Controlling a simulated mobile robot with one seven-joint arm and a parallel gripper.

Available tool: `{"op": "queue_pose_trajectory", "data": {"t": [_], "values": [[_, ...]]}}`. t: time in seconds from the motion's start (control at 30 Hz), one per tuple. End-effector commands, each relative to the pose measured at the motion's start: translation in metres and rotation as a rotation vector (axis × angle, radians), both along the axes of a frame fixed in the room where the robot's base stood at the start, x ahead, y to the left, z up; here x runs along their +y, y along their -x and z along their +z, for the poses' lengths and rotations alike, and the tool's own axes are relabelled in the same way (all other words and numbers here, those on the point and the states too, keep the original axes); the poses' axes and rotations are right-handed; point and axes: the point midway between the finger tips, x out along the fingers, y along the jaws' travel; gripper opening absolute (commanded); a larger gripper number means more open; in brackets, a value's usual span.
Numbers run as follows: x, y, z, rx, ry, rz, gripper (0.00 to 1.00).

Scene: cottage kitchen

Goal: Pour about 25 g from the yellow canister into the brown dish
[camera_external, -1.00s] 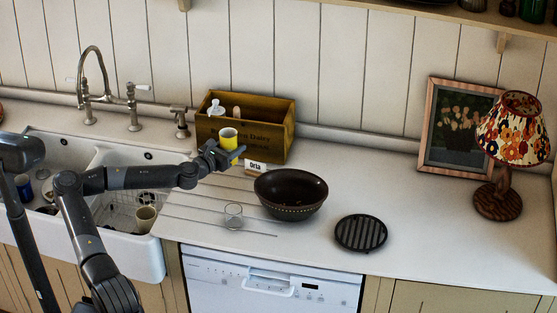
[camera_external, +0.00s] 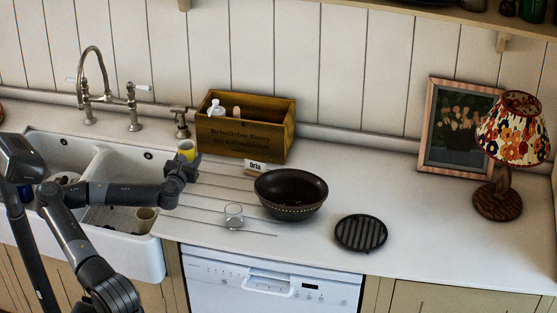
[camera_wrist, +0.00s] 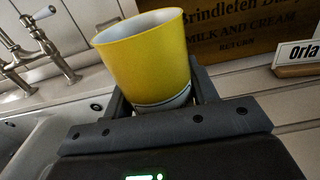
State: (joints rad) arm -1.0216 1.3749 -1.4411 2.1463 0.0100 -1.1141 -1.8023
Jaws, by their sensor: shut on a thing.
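The yellow canister (camera_external: 187,150) is a small open-topped cup with a pale inside. It shows large in the wrist view (camera_wrist: 150,57), nearly upright with a slight tilt. My gripper (camera_external: 184,160) is shut on it and holds it above the counter's left part, near the sink. In the wrist view the jaws (camera_wrist: 160,100) hold its lower part. What is inside the canister is hidden. The brown dish (camera_external: 291,193) is a wide dark bowl on the counter, to the right of my gripper and well apart from it. Its inside looks dark, and any content is too small to tell.
A wooden crate (camera_external: 245,133) with bottles stands behind, with an "Orla" sign (camera_external: 256,168) before it. A small glass (camera_external: 233,216) stands left of the dish, a black trivet (camera_external: 361,233) right of it. The sink (camera_external: 90,170) with its tap is at left; a lamp (camera_external: 512,135) at right.

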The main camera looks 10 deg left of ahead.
Motion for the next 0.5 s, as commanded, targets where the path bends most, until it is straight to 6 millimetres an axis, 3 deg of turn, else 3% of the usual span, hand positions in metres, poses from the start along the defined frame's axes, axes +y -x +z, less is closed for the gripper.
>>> {"op": "queue_pose_trajectory", "data": {"t": [0.2,0.5], "values": [[0.000,0.000,0.063,-0.006,-0.003,0.000,0.25],[0.000,0.000,0.130,-0.003,-0.003,0.000,0.25]]}}
